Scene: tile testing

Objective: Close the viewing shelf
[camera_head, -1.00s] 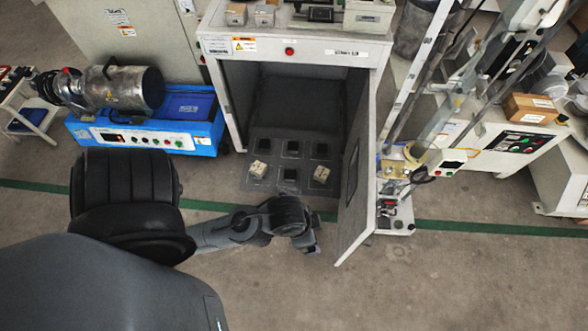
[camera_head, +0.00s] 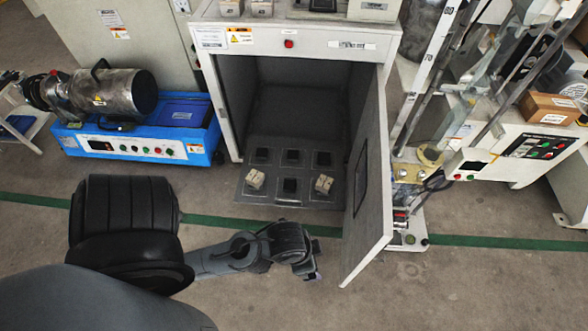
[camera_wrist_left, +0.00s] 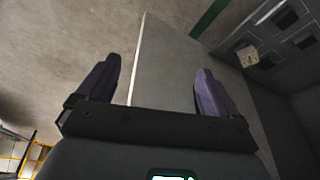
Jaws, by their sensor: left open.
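The viewing shelf (camera_head: 262,190) is a dark grey tray with black square recesses, sticking out of the bottom of a white cabinet (camera_head: 222,98). Two pale tiles (camera_head: 255,179) (camera_head: 324,184) rest on it. The cabinet door (camera_head: 372,200) stands open on the right. My left gripper (camera_head: 316,275) is in front of the shelf, left of the door's free edge. In the left wrist view, its purple fingers (camera_wrist_left: 158,70) are apart with nothing between them. They face a grey panel, apparently the door's inner side; part of the shelf shows at upper right. My right gripper is out of view.
A blue machine (camera_head: 140,141) with a metal cylinder stands left of the cabinet. A white test machine (camera_head: 510,170) stands close behind the door on the right. Open floor (camera_head: 450,290) lies in front, crossed by a green line.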

